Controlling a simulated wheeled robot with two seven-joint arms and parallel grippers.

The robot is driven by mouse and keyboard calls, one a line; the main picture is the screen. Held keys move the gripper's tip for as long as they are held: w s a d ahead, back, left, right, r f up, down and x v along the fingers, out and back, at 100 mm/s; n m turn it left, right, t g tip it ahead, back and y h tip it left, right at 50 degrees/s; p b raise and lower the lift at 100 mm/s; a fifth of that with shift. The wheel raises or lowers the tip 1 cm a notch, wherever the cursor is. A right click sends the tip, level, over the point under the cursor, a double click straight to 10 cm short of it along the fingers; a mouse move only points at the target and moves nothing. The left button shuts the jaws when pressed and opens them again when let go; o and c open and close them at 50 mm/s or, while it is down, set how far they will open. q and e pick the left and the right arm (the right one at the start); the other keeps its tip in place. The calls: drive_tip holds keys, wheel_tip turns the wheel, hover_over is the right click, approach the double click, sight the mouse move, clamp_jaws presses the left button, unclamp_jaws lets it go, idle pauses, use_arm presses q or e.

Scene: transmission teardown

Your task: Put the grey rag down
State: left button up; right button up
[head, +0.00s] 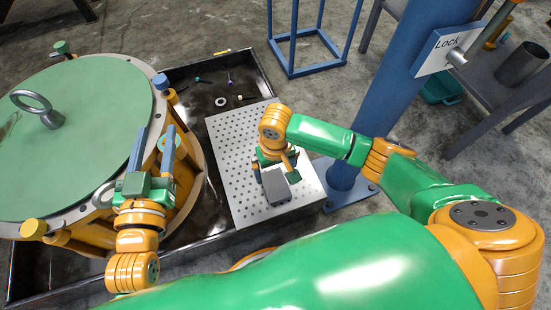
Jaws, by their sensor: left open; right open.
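A dark grey, block-shaped thing (275,186), which looks like the folded grey rag, is at the perforated light plate (235,160). My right gripper (274,166) is open and points down over the plate, right at the grey thing. Its fingers are mostly hidden by its own wrist, and I cannot tell whether they touch the rag. My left gripper (154,142) is open at the right rim of the large round housing (70,150), with its blue fingers pointing away from me.
The plate lies across a black tray (258,65) holding several small parts and a pale ring (221,101). A blue post (375,110) with a "LOCK" sign (446,45) stands to the right. A blue frame (307,70) stands behind. A lifting eye (38,107) rises from the housing's green lid.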

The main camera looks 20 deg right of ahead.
drive_tip(key=s+a+r+n+t+y+p, duration=0.2)
drive_tip(key=s+a+r+y, duration=0.2)
drive_tip(key=a, duration=0.3)
use_arm(q)
drive_tip(key=s+a+f+g+y, duration=0.1)
drive_tip(key=s+a+f+g, duration=0.1)
drive_tip(key=s+f+g, duration=0.2)
drive_tip(key=s+a+f+g+y, duration=0.1)
drive_tip(key=s+f+g, duration=0.4)
drive_tip(key=f, duration=0.5)
drive_tip(key=shift+a+f+n+g+y, duration=0.3)
drive_tip(key=shift+a+n+g+y, duration=0.1)
drive_tip(key=shift+g, duration=0.2)
use_arm(e)
drive_tip(key=s+d+r+t+h, duration=0.2)
drive_tip(key=d+t, duration=0.3)
drive_tip(key=d, duration=0.6)
drive_tip(key=shift+d+r+h, duration=0.35)
drive_tip(key=shift+h, duration=0.05)
use_arm(q)
drive_tip(key=shift+d, duration=0.1)
